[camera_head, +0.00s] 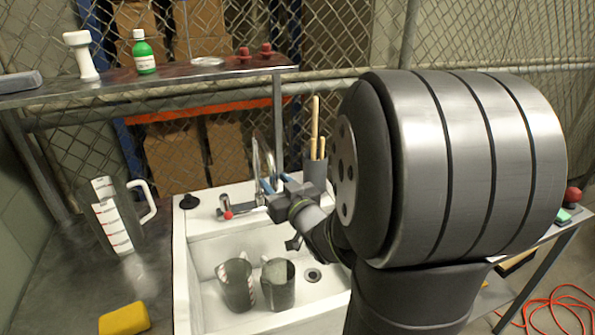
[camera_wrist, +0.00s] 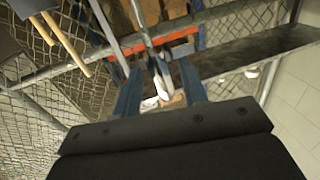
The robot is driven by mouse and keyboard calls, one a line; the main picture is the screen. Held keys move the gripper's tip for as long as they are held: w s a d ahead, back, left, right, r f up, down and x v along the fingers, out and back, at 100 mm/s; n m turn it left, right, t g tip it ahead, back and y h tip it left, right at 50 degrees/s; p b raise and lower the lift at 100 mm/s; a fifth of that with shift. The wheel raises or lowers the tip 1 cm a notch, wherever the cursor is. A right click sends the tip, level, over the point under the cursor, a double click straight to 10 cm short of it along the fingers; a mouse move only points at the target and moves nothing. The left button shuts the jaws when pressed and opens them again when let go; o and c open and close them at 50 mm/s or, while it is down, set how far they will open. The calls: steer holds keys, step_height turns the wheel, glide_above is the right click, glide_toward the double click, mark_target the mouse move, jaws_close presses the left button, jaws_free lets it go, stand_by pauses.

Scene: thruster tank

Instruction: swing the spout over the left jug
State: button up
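A sink (camera_head: 182,270) holds two grey jugs side by side: the left jug (camera_head: 237,287) with red markings, and the right jug (camera_head: 279,285). The thin metal spout (camera_head: 256,158) rises behind the sink's basin, partly hidden by my gripper, so I cannot tell where its outlet points. My gripper (camera_head: 267,186) is at the spout, above the back of the sink. In the wrist view the blue fingers of my gripper (camera_wrist: 160,88) are apart, with the spout (camera_wrist: 148,45) between them. Gaps show on both sides; contact is unclear.
A large measuring jug (camera_head: 112,220) and a yellow sponge (camera_head: 124,319) are on the left counter. A red-tipped tap (camera_head: 227,207) is beside the spout. A holder with wooden handles (camera_head: 315,165) stands close behind my gripper.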

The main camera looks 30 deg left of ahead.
steer(key=shift+x, duration=0.85)
steer(key=shift+c, duration=0.5)
jaws_close()
